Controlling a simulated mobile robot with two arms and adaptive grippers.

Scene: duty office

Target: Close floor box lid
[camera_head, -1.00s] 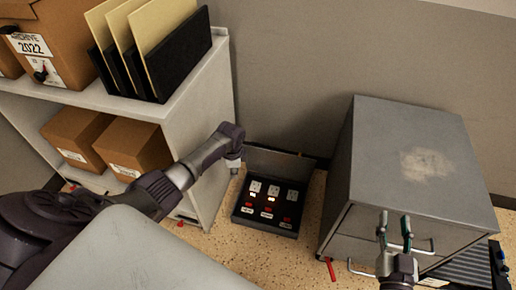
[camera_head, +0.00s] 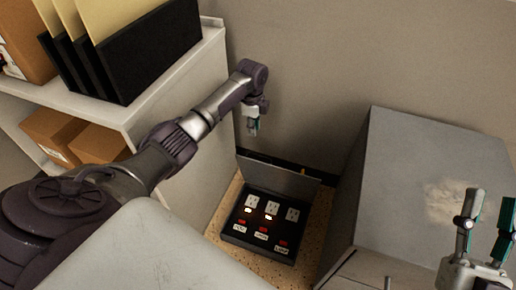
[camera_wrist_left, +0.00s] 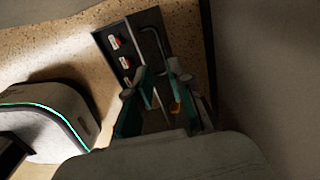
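The floor box (camera_head: 262,222) is a dark box on the floor with sockets and red switches showing. Its grey lid (camera_head: 277,178) stands raised along the back edge, near the wall. In the left wrist view the box (camera_wrist_left: 112,62) shows at the top, partly hidden by the fingers. My left gripper (camera_head: 253,127) points down above and behind the lid, near the wall. In the left wrist view its fingers (camera_wrist_left: 158,90) are apart with nothing seen between them held. My right gripper (camera_head: 486,225) is open and empty over the grey cabinet at the right.
A white shelf unit (camera_head: 180,85) with folders and cardboard boxes (camera_head: 60,135) stands left of the floor box. A grey metal cabinet (camera_head: 400,150) stands close on the right. The wall (camera_head: 330,60) is right behind. The floor between is narrow.

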